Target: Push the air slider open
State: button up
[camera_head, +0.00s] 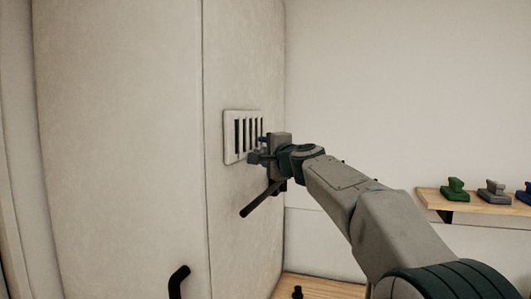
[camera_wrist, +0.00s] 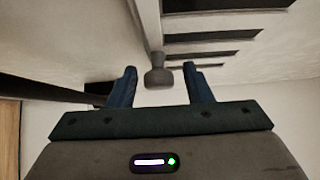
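The air slider is a pale vent plate (camera_head: 229,138) with dark upright slots, set in the beige wall panel. In the wrist view its slotted plate (camera_wrist: 151,22) runs along the top, with several dark slots to the right. A small grey knob (camera_wrist: 158,74) sticks out at the plate's lower edge. My gripper (camera_head: 258,149) is at the vent's lower right and hides that corner. In the wrist view its two blue fingers (camera_wrist: 160,76) are apart, one on each side of the knob, with gaps visible. I cannot tell how deep the knob sits between them.
A dark rod (camera_head: 258,201) slants below my gripper. A black hooked handle (camera_head: 177,281) is on the panel at lower left. A wooden shelf (camera_head: 470,203) with several small coloured objects is at right. A wooden surface (camera_head: 325,287) lies below. The wall between is clear.

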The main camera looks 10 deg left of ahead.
jog(key=shift+s+a, duration=0.1)
jog(key=shift+s, duration=0.1)
jog(key=b+v, duration=0.5)
jog(key=v, duration=0.8)
jog(key=shift+s+d, duration=0.15)
jog(key=shift+d, duration=0.15)
jog(key=shift+f, duration=0.1)
jog(key=s+d+f+n+g+h, duration=0.3)
jog(key=s+f, duration=0.6)
jog(key=f, duration=0.5)
jog(key=s+d+f+n+g+h, duration=0.3)
jog(key=s+d+f+n+g, duration=0.2)
jog(key=s+f, duration=0.5)
jog(key=s+d+f+n+g+h, duration=0.3)
jog(key=s+d+f, duration=0.5)
jog(key=f, duration=1.1)
jog(key=s+g, duration=0.1)
jog(key=s, duration=0.1)
jog(key=shift+s+n+g, duration=0.25)
jog(key=shift+n+g, duration=0.05)
jog(key=shift+n, duration=0.1)
